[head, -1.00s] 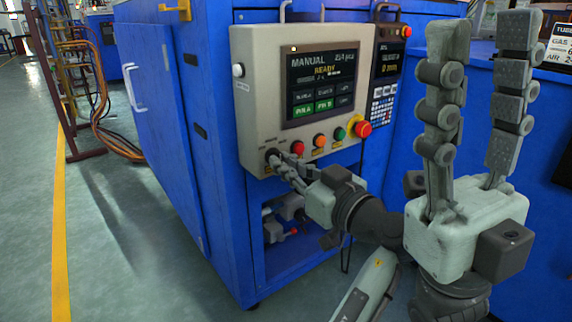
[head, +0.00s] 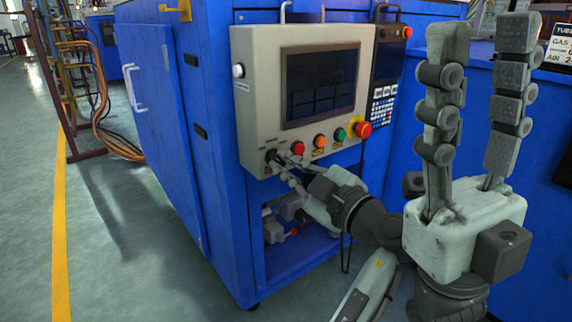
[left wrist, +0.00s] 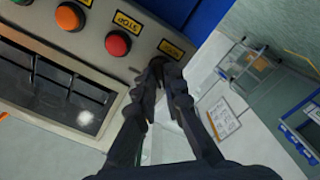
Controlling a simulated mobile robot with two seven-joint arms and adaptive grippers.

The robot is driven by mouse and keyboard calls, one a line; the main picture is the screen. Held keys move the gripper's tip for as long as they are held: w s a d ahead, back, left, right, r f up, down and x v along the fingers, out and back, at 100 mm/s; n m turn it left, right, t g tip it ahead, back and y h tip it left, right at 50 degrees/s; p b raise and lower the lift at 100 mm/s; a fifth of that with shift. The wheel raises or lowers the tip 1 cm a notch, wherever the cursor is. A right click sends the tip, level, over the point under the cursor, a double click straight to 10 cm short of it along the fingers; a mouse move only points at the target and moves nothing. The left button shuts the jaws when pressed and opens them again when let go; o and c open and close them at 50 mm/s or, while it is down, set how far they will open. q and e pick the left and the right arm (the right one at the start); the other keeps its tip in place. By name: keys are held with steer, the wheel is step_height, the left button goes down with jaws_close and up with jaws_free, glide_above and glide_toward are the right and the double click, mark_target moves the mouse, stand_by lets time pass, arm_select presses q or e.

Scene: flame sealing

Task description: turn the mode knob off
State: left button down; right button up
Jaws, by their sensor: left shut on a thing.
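The black mode knob (head: 270,155) is at the lower left corner of the beige control panel (head: 262,95). My left gripper (head: 285,167) reaches it from the lower right and is shut on it. In the left wrist view the fingertips (left wrist: 162,75) close around the knob, which they mostly hide. The knob's exact pointer position cannot be made out. The panel's screen (head: 320,85) is dark, without text. My right gripper (head: 483,35) is open and empty, its fingers pointing up in the right foreground.
A red button (head: 298,148), an orange button (head: 320,141), a green button (head: 340,134) and a red emergency stop (head: 362,130) sit along the panel's lower edge, right of the knob. A keypad unit (head: 383,105) is beside the panel. The floor (head: 120,230) at left is clear.

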arm_select(q)
steer(key=shift+a+r, duration=0.1)
stand_by(0.4)
steer(key=c, duration=1.6)
jaws_free()
